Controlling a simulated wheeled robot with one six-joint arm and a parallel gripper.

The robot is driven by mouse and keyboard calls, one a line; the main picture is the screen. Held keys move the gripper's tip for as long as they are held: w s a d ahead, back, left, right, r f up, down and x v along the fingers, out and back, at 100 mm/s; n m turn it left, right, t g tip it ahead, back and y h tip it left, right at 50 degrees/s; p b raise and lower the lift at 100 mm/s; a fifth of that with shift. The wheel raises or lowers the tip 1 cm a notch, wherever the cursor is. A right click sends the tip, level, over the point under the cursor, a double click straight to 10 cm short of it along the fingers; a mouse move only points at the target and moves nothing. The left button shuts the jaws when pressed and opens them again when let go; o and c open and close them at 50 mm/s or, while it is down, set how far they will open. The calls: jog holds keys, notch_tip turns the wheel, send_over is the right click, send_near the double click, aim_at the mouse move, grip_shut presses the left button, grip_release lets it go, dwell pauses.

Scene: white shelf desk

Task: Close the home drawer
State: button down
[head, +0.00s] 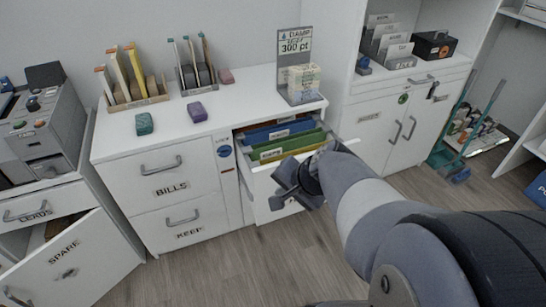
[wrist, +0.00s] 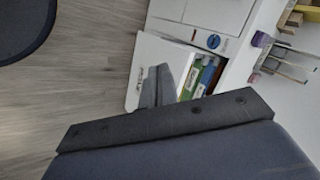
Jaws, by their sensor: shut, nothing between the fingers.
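A white drawer (head: 251,168) stands pulled out from the desk in the head view. It holds blue, green and yellow hanging folders (head: 288,146). The drawer also shows in the wrist view (wrist: 147,55), where its label cannot be read. My gripper (head: 286,191) is in front of the drawer's front panel and covers much of it. In the wrist view my gripper's fingers (wrist: 157,84) are together with nothing between them, near the drawer front. I cannot tell whether they touch it.
Shut drawers marked BILLS (head: 171,188) and KEEP (head: 188,229) are left of the open drawer. A SPARE door (head: 64,262) hangs open at far left. A card holder (head: 296,70) stands on the desktop above. Floor (head: 250,262) in front is clear.

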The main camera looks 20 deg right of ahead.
jog(key=w+d+f+m+t+h+b, duration=0.1)
jog(key=w+d+f+m+b, duration=0.25)
jog(key=d, duration=0.25)
jog(key=w+d+f+m+t+h+b, duration=0.1)
jog(key=w+d+f+m+t+b, duration=0.1)
jog(key=w+d+f+m+b, duration=0.3)
jog(key=shift+n, duration=0.75)
jog(key=x, duration=0.5)
jog(key=w+r+b+x, duration=0.1)
jog(key=x, duration=0.2)
jog(key=shift+w+d+f, duration=0.15)
jog(key=shift+w+d, duration=0.1)
jog(key=shift+w, duration=0.65)
jog(key=shift+w, duration=0.1)
